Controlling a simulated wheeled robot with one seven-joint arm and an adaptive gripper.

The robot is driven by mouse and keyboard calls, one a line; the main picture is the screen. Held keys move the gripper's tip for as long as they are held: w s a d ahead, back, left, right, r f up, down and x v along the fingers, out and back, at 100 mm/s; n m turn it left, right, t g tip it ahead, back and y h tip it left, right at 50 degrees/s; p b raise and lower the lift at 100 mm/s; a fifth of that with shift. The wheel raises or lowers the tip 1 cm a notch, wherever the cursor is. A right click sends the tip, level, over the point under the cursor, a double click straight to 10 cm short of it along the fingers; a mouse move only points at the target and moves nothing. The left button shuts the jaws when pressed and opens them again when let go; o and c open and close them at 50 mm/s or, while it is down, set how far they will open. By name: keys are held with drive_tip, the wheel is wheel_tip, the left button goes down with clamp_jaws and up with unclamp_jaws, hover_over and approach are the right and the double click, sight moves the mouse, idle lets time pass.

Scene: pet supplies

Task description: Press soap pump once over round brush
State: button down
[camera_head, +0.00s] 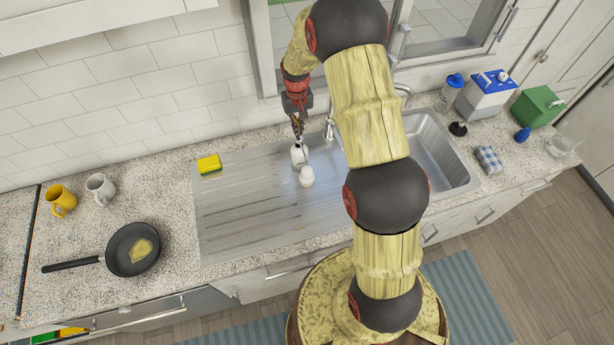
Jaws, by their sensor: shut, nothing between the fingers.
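A small white bottle (299,156), which looks like the soap pump, stands upright on the metal drainboard. Its top is partly hidden by my gripper. A white rounded thing (306,177), probably the round brush, sits just in front of it, very near or touching; its details are too small to tell. My gripper (298,137) points down with its fingers shut, directly above the bottle's top. I cannot tell whether the fingertips touch the pump head.
A yellow-green sponge (208,164) lies at the drainboard's back left. The faucet (330,124) stands close right of my gripper, with the sink (440,150) beyond. Mugs (100,187) and a pan (133,249) are on the left counter. The drainboard's left part is clear.

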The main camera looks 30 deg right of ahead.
drive_tip(key=shift+f, duration=0.2)
drive_tip(key=shift+f+b, duration=1.15)
drive_tip(key=shift+f, duration=0.45)
drive_tip(key=shift+r, duration=0.2)
drive_tip(key=shift+r+p, duration=0.7)
drive_tip(key=shift+r, duration=0.8)
drive_tip(key=shift+r, duration=0.1)
wheel_tip(320, 180, up, 6)
drive_tip(key=p, duration=0.2)
drive_tip(key=shift+p, duration=0.35)
